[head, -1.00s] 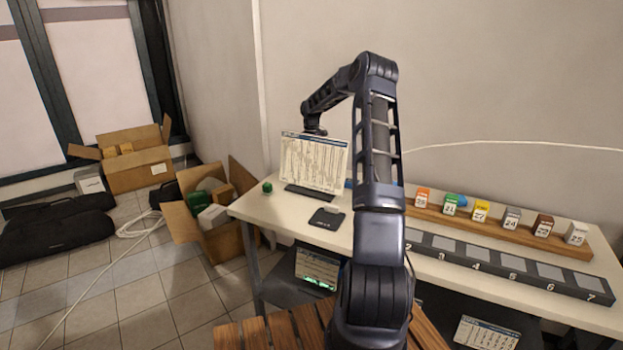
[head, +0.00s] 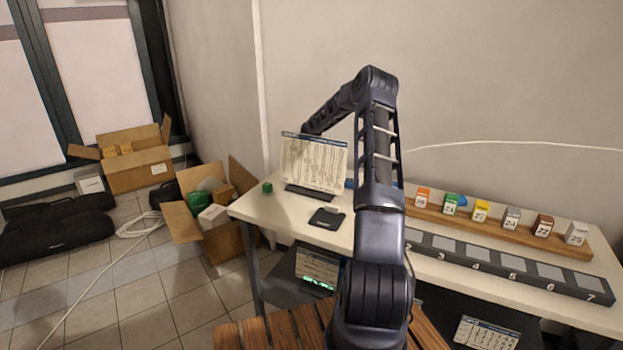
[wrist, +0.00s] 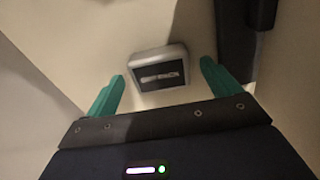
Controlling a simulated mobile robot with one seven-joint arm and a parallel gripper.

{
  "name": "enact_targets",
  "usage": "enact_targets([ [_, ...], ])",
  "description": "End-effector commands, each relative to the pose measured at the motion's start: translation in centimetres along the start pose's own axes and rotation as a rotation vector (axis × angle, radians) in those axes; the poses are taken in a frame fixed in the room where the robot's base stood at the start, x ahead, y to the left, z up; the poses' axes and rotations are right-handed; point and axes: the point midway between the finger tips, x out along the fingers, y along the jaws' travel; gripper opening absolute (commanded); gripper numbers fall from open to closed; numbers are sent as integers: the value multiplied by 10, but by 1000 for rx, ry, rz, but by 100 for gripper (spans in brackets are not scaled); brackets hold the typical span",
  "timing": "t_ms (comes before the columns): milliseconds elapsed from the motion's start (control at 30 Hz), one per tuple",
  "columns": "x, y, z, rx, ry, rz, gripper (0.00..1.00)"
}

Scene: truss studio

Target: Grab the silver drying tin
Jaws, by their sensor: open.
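A silver tin (wrist: 152,56) with a dark label on its face shows in the wrist view, lying on a pale surface. My gripper (wrist: 162,72) is open, with its two green fingers apart. The tin sits ahead and between the fingertips, with a gap on both sides; no contact shows. In the head view my arm reaches down behind the upright printed board (head: 314,163) on the white table (head: 290,218). The board hides my gripper there, and I cannot make out this tin in that view.
A dark upright shape (wrist: 236,35) stands close to the right finger in the wrist view.

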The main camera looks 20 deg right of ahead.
Motion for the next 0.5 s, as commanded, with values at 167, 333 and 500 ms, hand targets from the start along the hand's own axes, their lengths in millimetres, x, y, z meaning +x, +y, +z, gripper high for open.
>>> enact_targets([
  [167, 0, 0, 0, 0, 0, 0, 75],
  [333, 0, 0, 0, 0, 0, 0, 42],
  [500, -1, 0, 0, 0, 0, 0, 38],
])
